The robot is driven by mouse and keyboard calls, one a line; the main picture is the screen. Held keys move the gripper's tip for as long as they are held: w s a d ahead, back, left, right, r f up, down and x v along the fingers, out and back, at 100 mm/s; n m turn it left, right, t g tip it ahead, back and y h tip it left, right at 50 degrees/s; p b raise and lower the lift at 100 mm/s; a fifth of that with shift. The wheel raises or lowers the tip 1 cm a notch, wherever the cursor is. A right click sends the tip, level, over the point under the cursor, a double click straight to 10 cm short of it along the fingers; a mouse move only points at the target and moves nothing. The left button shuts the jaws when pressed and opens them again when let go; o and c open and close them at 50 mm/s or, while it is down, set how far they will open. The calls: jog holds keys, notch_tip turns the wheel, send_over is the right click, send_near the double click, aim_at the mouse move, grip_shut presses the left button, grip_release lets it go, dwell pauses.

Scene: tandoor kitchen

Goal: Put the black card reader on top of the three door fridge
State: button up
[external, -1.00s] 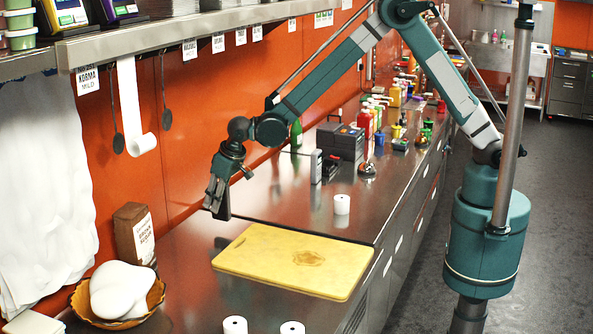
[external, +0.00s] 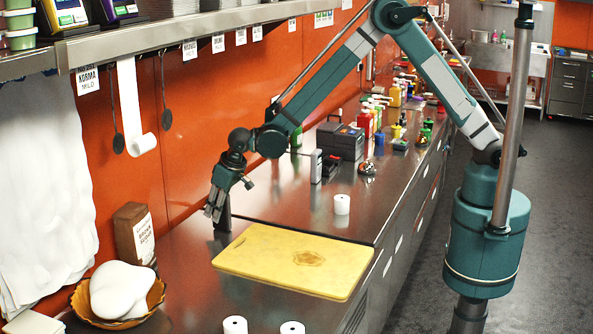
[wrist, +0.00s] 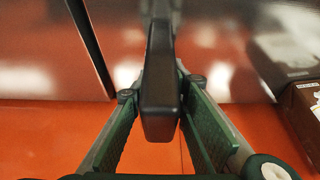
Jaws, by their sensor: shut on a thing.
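My gripper (external: 216,208) is over the counter near the orange wall, to the left of the yellow board. It is shut on a narrow black object that looks like the card reader (external: 226,214), which hangs upright below the fingers. In the wrist view the black reader (wrist: 159,92) lies edge-on between the two green fingers of my gripper (wrist: 160,100). I cannot tell whether its lower end touches the counter. The steel counter (external: 185,262) has door or drawer fronts along its right side. I cannot tell which unit is the three door fridge.
A yellow chopping board (external: 255,262) lies just right of the gripper. A brown sugar box (external: 134,236) and a bowl with dough (external: 122,288) stand left. White paper rolls (external: 342,204) stand about. A shelf (external: 200,30) overhangs the wall side. Bare steel lies between box and board.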

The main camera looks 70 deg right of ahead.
jog(key=shift+f, duration=0.2)
jog(key=o, duration=1)
jog(key=shift+r, duration=0.15)
jog(key=shift+v, duration=6.05)
